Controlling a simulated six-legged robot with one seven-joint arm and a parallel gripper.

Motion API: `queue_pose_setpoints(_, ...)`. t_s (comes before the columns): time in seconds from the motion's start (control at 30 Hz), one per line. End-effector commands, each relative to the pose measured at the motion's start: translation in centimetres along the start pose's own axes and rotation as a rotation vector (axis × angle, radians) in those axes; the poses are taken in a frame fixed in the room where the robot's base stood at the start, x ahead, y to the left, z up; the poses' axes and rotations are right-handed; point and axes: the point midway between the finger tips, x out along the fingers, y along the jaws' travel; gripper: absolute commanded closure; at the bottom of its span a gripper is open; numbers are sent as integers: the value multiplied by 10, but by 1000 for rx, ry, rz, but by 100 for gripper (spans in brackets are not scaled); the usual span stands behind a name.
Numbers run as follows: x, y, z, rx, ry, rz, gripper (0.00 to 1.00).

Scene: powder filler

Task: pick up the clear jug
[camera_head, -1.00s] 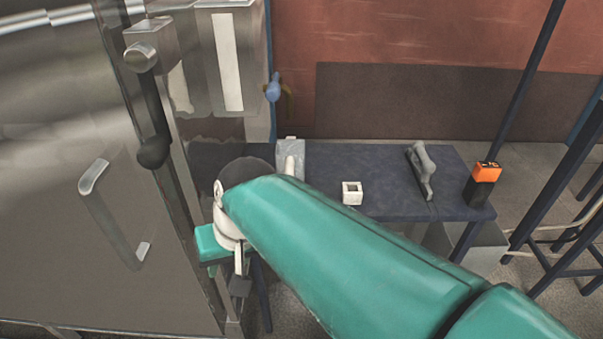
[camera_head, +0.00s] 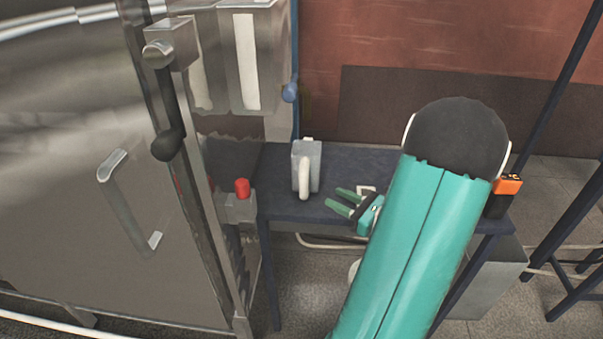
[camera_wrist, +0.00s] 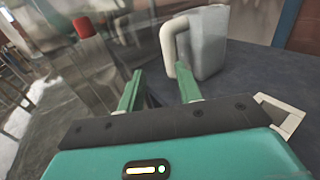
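The clear jug (camera_head: 312,163) stands upright on the dark blue table, a grey translucent body with a pale handle on its near side. My gripper (camera_head: 340,201) is to the right of the jug and a little nearer, its two green fingers spread and pointing left toward it. In the wrist view the jug (camera_wrist: 208,45) is ahead, beyond the fingertips of my gripper (camera_wrist: 158,88), with its handle (camera_wrist: 172,45) on the left. Nothing is between the fingers, and they are apart from the jug.
The dark blue table (camera_head: 285,207) has bare room around the jug. A small white square piece (camera_wrist: 282,115) lies right of my gripper. A red knob (camera_head: 242,188) and steel machine (camera_head: 150,240) are at left. An orange-and-black box (camera_head: 506,193) sits at the table's right end.

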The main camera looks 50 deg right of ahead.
Motion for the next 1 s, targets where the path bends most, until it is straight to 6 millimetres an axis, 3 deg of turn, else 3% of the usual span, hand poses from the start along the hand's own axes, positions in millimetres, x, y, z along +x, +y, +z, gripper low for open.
queue_pose_setpoints(0.13, 0, -11, -4, 26, -20, -45, 65)
queue_pose_setpoints(0.5, 68, -12, -2, 23, -18, -36, 65)
queue_pose_setpoints(0.77, 87, -13, -3, 22, -18, -37, 65)
queue_pose_setpoints(1.0, 122, -14, -4, 22, -18, -35, 65)
